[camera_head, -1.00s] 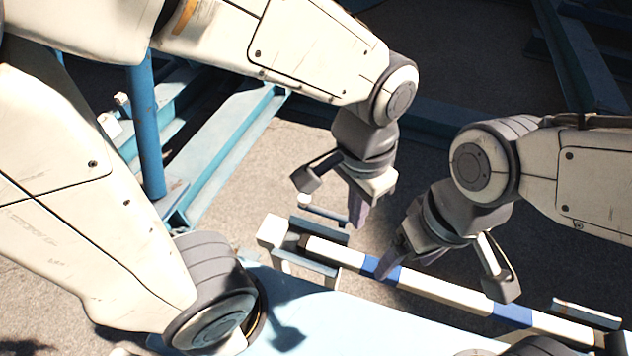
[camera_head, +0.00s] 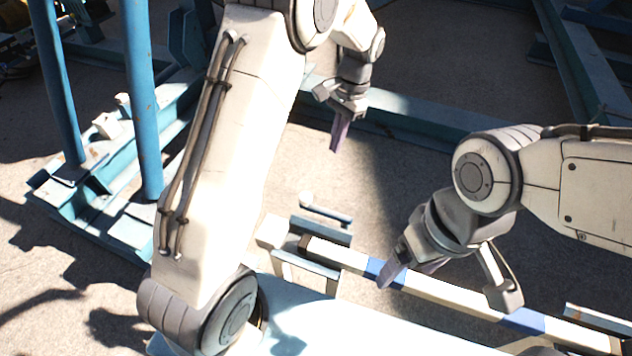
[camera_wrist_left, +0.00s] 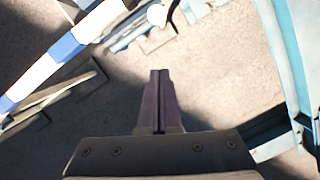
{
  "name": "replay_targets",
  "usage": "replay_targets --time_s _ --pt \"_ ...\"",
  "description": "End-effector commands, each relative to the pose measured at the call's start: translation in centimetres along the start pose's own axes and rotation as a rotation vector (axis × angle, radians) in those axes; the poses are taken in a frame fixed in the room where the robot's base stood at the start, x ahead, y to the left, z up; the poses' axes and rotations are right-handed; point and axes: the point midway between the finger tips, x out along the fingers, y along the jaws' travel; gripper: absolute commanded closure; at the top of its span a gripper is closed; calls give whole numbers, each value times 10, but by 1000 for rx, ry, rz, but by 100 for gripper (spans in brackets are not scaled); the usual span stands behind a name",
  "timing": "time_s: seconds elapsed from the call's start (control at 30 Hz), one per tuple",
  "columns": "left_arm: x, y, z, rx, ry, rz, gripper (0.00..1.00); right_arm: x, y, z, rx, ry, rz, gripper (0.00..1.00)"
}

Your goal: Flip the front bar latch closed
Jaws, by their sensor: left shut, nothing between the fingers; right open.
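The white bar with blue bands (camera_head: 450,294) lies in a blue-white bracket (camera_head: 305,270) at its left end. A small blue latch arm (camera_head: 326,214) with a pale knob sticks out behind that end, swung away from over the bar; it also shows at the top of the left wrist view (camera_wrist_left: 128,33). My left gripper (camera_head: 339,137) is shut and empty, pointing down well behind the latch, apart from it. My right gripper (camera_head: 413,270) is open at the bar near a blue band; I cannot tell whether it touches.
Blue steel frames (camera_head: 150,110) with upright posts stand at the left, and a blue beam (camera_head: 430,130) crosses behind my left gripper. Another blue-white piece (camera_head: 598,318) stands at the bar's right end. Open concrete lies between the latch and the back beam.

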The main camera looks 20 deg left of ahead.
Motion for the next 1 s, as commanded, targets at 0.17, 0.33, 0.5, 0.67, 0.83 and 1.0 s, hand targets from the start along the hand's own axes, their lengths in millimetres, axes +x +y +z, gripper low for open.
replay_targets --time_s 0.17,0.33,0.5,0.67,0.83,1.0 --pt "10 0 0 0 -3 1 100 -3 0 0 0 0 0 18" --pt "39 1 2 -1 -7 3 100 -9 -1 0 0 0 0 18" --pt "77 1 2 -1 -7 4 100 -17 -1 -1 0 0 0 18" --pt "100 0 9 -1 -3 2 100 -27 -2 -1 1 0 0 18" --pt "109 1 29 -1 -2 2 100 -35 -2 -2 1 0 0 18" --pt "114 1 37 -1 1 0 100 -37 -3 -2 1 0 0 18"
